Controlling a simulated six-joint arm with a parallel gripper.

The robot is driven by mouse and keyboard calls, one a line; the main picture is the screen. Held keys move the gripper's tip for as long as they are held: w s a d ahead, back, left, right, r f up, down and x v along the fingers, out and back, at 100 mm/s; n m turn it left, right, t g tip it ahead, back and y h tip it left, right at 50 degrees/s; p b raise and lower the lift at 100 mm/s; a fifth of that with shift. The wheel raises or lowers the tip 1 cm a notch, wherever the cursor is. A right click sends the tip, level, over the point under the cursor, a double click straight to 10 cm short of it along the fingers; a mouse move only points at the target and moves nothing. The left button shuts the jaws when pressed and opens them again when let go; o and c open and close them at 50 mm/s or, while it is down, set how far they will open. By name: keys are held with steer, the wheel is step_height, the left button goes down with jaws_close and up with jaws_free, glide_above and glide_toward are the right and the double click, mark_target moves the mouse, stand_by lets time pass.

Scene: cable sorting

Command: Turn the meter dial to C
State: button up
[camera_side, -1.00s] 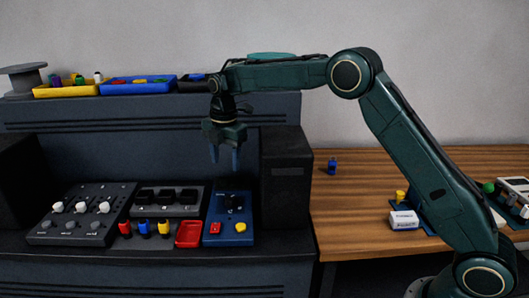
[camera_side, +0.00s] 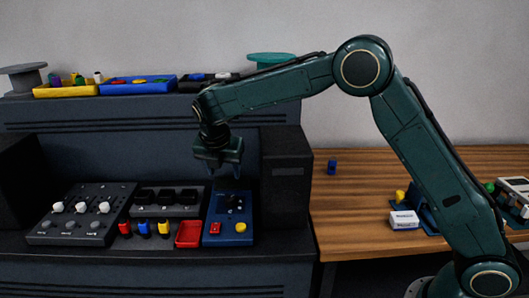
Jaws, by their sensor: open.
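The blue meter (camera_side: 216,234) lies on the dark bench, with a red button and a yellow knob on its front part. Its black dial (camera_side: 232,203) is on the upper part of its face. The letters around the dial are too small to read, so I cannot tell where it points. My gripper (camera_side: 225,174) is open and points down, just above and behind the dial in this view. It looks empty, and I cannot tell whether its fingertips touch anything.
Left of the meter are a red tray (camera_side: 188,235), a black three-slot holder (camera_side: 168,202), several coloured plugs and a grey panel with white knobs (camera_side: 80,212). A black box (camera_side: 286,180) stands close on the right. Yellow (camera_side: 66,91) and blue trays (camera_side: 138,86) sit on the shelf behind.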

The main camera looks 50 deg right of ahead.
mark_target(230, 197)
steer(key=x, duration=1.3)
steer(key=shift+f, duration=0.15)
steer(key=c, duration=1)
